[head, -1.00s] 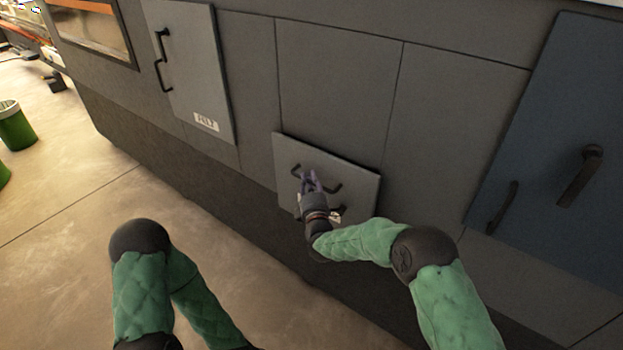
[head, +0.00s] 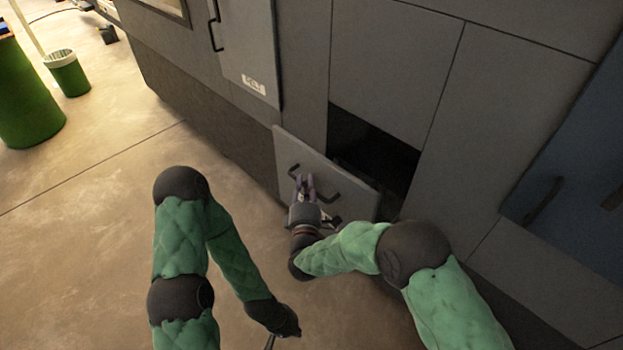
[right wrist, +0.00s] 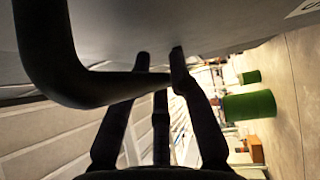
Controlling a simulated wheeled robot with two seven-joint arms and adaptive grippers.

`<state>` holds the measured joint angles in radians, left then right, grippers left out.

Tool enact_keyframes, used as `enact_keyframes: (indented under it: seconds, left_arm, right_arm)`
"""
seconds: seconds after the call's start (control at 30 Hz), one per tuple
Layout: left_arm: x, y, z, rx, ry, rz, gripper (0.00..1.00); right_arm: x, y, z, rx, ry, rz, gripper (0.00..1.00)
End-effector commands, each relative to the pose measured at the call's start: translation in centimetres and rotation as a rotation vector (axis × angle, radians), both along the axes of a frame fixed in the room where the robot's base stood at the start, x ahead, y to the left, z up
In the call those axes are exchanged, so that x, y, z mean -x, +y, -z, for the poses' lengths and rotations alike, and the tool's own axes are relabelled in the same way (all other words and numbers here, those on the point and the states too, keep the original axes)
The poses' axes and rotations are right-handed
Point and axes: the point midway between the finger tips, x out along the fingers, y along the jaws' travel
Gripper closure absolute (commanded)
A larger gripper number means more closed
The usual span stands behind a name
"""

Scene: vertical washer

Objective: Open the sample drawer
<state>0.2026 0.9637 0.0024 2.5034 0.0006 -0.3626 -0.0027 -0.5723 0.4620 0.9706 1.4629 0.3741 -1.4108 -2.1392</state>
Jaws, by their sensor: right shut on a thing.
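The sample drawer (head: 350,185) is a grey front panel standing out from the cabinet in the head view. A dark opening (head: 378,150) shows behind it. Its black bent handle (head: 331,196) is on the front and also fills the upper left of the right wrist view (right wrist: 95,90). My right gripper (head: 305,180) is at the middle of the handle and shut on it; its dark fingers reach the bar in the wrist view (right wrist: 160,62). The gripper hides part of the handle. My left gripper (head: 271,341) hangs at the bottom edge, cut off, away from the drawer.
A grey door (head: 247,50) with a black handle and a label is up left of the drawer. A dark blue panel (head: 585,160) is at the right. Green bins (head: 68,75) stand far left. The floor left of the cabinet is clear.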

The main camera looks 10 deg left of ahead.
Motion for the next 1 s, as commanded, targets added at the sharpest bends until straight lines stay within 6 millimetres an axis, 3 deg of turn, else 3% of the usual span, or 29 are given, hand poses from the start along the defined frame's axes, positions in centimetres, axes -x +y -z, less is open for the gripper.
enact_keyframes:
  seconds: [0.27,0.3,0.37,0.77,1.0]
  left_arm:
    - [0.0,0.0,0.0,0.0,0.0,0.0,1.0]
    - [0.0,0.0,0.0,0.0,0.0,0.0,1.0]
    - [0.0,0.0,0.0,0.0,0.0,0.0,1.0]
    - [0.0,0.0,0.0,0.0,0.0,0.0,1.0]
    - [0.0,0.0,0.0,0.0,0.0,0.0,1.0]
  right_arm:
    - [0.1,0.0,0.2,0.003,0.004,0.0,1.0]
    - [0.0,0.0,0.2,0.004,0.005,0.0,0.71]
    - [0.0,0.0,0.2,0.003,0.005,0.0,0.54]
    - [0.3,0.0,0.1,0.0,0.001,0.0,0.54]
    - [3.7,-0.5,0.6,0.002,0.003,-0.002,0.54]
